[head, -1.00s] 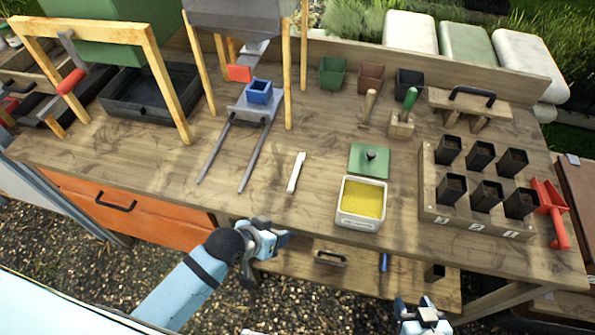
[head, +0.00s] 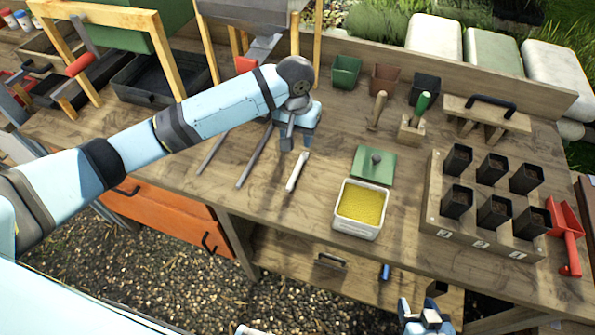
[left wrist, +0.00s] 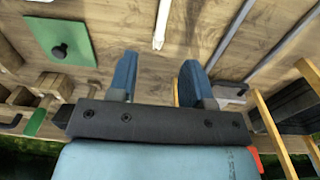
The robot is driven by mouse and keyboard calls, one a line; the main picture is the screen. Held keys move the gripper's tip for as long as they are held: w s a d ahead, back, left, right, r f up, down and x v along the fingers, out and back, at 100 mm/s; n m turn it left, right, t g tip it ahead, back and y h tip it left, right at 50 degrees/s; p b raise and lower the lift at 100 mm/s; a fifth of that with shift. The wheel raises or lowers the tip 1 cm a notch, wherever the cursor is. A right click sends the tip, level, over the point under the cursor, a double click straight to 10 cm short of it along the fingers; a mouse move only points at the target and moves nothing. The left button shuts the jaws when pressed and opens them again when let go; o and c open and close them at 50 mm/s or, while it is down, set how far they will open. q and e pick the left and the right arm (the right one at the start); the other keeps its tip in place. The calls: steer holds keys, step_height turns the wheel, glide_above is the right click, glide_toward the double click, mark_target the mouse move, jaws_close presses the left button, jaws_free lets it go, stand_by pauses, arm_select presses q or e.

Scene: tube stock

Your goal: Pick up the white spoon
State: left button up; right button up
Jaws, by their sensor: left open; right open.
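The white spoon (head: 297,171) lies on the wooden table, left of the container of yellow material. It also shows in the left wrist view (left wrist: 162,22), at the top between my finger lines. My left gripper (head: 293,142) is open and empty above the table, just beyond the far end of the spoon. Its two blue fingers (left wrist: 152,82) are spread apart, and the spoon is ahead of them, not between them. My right gripper (head: 426,322) is open and empty at the bottom edge of the head view, in front of the table, partly cut off.
A white container (head: 360,208) of yellow material and a green lid (head: 374,166) are right of the spoon. Two dark rails (head: 254,158) lie to its left. A wooden rack (head: 432,212) with several black pots stands at the right. Bare wood surrounds the spoon.

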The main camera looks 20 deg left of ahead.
arm_select(q)
glide_above(297, 170)
steer(key=f, duration=0.7)
steer(key=shift+w+a+f, duration=0.1)
steer(key=shift+w+a, duration=0.25)
steer(key=shift+w, duration=0.05)
steer(key=f, duration=0.3)
steer(key=f+p, duration=0.1)
steer(key=shift+s+d+f, duration=0.2)
steer(key=shift+s+f, duration=0.1)
steer(key=shift+s, duration=0.05)
steer(key=shift+f, duration=0.65)
steer(key=shift+f+p, duration=0.2)
steer(key=shift+p, duration=0.35)
jaws_close()
